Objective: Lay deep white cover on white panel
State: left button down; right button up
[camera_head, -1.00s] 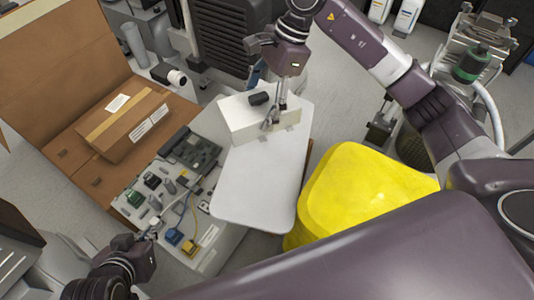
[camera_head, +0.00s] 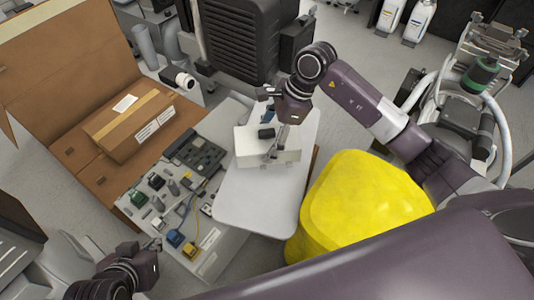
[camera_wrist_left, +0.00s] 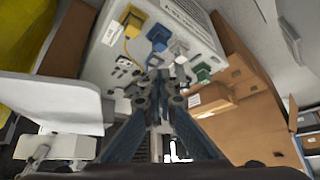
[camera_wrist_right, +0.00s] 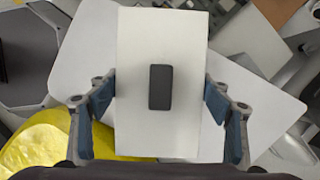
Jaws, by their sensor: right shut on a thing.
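The deep white cover (camera_head: 253,148) is a box shape with a black block on its face. My right gripper (camera_head: 277,147) is shut on it, with one finger on each long side in the right wrist view, where the cover (camera_wrist_right: 135,60) fills the middle. The cover is over the far half of the white panel (camera_head: 254,205), a flat board with rounded corners. I cannot tell whether they touch. The panel (camera_wrist_right: 75,70) shows behind the cover in the right wrist view. My left gripper (camera_wrist_left: 160,80) looks shut and empty, beside the circuit board's near edge.
A board with components and cables (camera_head: 185,190) is left of the panel. A yellow rounded object (camera_head: 360,205) is close on its right. An open cardboard box (camera_head: 75,85) holding a closed carton (camera_head: 128,120) is at the left. A dark ribbed unit (camera_head: 240,40) stands behind.

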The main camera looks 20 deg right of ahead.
jog(key=shift+f, duration=0.75)
notch_tip(320, 180, down, 4)
jog(key=shift+f+b, duration=0.15)
jog(key=shift+b, duration=0.45)
pick_arm(q)
jog(key=w+d+r+t, duration=0.2)
jog(key=w+r+t, duration=0.1)
jog(key=w, duration=0.3)
jog(key=shift+r+h, duration=0.4)
jog(key=shift+r, duration=0.25)
jog(key=shift+w+t, duration=0.15)
jog(key=shift+t, duration=0.15)
pick_arm(e)
jog(key=shift+f, duration=0.1)
jog(key=o, duration=1.2)
pick_arm(q)
jog(key=shift+w+d+r, duration=0.2)
jog(key=shift+w+r, duration=0.1)
jog(key=shift+r, duration=0.05)
pick_arm(e)
jog(key=shift+o, duration=0.2)
